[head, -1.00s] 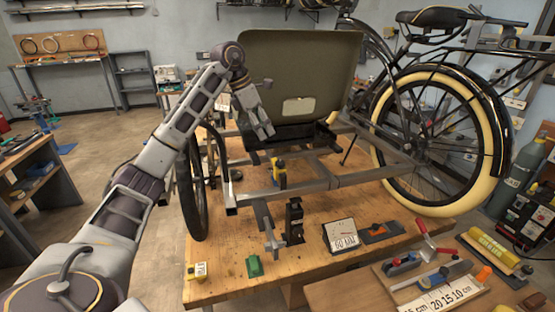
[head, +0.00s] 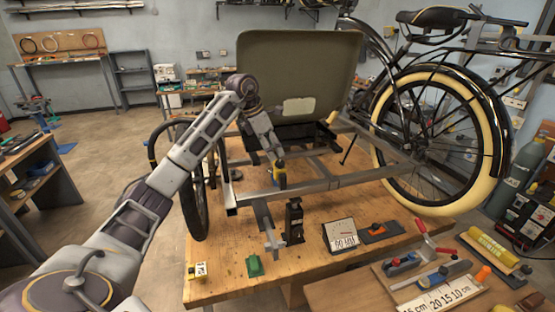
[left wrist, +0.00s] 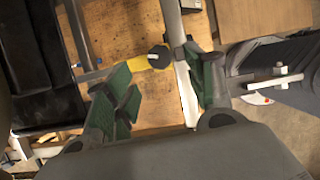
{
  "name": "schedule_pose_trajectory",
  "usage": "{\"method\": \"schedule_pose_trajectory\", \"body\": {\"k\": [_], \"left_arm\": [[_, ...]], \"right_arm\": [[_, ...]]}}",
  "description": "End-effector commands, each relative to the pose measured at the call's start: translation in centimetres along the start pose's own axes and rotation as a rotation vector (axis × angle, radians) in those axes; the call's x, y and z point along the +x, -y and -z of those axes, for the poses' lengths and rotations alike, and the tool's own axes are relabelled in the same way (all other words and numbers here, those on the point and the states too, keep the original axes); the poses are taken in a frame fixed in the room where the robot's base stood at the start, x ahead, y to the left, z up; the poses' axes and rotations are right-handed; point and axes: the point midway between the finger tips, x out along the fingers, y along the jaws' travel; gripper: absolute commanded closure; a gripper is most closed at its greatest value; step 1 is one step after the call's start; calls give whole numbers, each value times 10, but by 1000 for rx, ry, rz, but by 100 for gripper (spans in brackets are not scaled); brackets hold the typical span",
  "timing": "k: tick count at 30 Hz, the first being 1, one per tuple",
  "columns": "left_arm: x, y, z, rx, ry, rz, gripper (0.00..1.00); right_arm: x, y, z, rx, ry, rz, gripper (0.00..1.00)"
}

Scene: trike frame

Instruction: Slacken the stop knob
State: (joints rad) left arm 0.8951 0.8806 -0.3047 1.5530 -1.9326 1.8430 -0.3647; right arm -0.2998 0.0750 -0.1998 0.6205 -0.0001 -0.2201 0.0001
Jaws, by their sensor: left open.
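A yellow stop with a black knob sits on the grey frame; its yellow body (head: 279,179) shows in the head view, partly covered by my left gripper (head: 276,160). In the left wrist view the black knob (left wrist: 158,56) and the yellow piece show just past my left fingertips (left wrist: 160,72). The green-padded fingers are open, with the knob beyond the gap between them. I see no clear contact. A pale frame tube (left wrist: 187,85) runs close to the right finger. My right gripper is not in view.
The trike frame (head: 330,187) stands on a wooden bench (head: 225,265). The olive panel (head: 300,70) rises behind my gripper. A wheel stands left, close to my arm.

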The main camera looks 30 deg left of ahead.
Motion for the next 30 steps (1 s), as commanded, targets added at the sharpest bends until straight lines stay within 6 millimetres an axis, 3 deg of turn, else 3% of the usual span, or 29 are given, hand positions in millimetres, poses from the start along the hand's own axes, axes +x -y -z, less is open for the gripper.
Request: {"method": "schedule_pose_trajectory", "body": {"k": [12,26,30], "left_arm": [[45,0,0,0,1,1,46],[53,0,0,0,0,0,46],[53,0,0,0,0,0,64]], "right_arm": [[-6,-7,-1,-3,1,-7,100],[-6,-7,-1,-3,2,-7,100],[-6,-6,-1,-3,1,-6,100]]}}
